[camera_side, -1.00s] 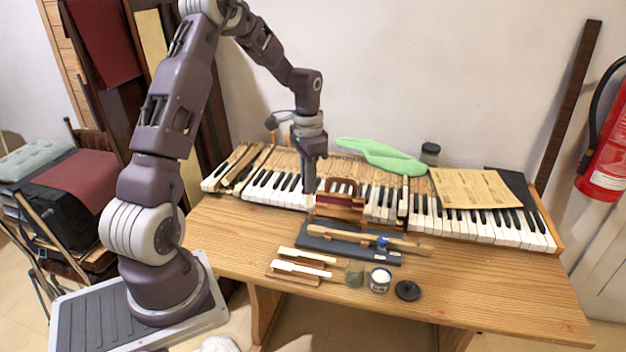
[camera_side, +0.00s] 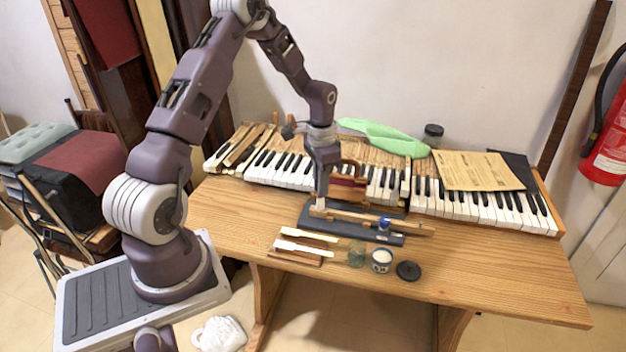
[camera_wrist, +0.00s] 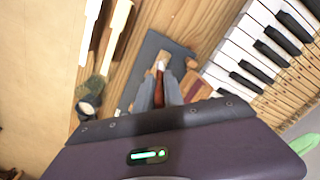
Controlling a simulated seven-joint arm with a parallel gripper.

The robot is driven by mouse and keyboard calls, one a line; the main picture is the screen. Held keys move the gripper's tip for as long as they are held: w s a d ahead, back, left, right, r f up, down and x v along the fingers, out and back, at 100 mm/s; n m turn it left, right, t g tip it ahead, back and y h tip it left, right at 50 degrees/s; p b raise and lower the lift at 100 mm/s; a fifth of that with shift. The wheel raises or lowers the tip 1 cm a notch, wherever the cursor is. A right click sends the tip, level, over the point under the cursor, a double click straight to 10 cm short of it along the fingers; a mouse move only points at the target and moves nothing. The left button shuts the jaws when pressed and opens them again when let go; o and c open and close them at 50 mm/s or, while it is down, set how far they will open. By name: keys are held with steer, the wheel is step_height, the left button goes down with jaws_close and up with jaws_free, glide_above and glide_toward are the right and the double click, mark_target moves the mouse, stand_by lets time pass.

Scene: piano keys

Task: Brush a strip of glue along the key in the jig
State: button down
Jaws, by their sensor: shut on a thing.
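A dark jig board (camera_side: 312,221) lies on the bench and carries a long wooden key (camera_side: 405,226), with a blue clamp (camera_side: 384,223) toward its right. My gripper (camera_side: 321,196) is above the left end of the key, pointing down. In the wrist view my gripper (camera_wrist: 160,90) is shut on a thin brush (camera_wrist: 160,67) with a reddish-brown handle and a pale part ahead of the fingers. The brush end is at or just above the key's left end; I cannot tell if it touches. An open jar of white glue (camera_side: 381,256) stands in front of the jig.
A black lid (camera_side: 408,270) and a glass jar (camera_side: 357,254) flank the glue. Keys with white tops (camera_side: 300,250) lie to their left. A red-brown wooden stand (camera_side: 348,184) is close behind my gripper, before the keyboard (camera_side: 275,168). The bench's right front is clear.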

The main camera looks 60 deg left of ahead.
steer(key=shift+w+d, duration=4.05)
steer(key=shift+s+a, duration=4.9)
steer(key=shift+s, duration=0.05)
steer(key=shift+a+r, duration=0.1)
steer(key=shift+r, duration=0.05)
step_height(320, 180, up, 8)
steer(key=shift+f, duration=0.3)
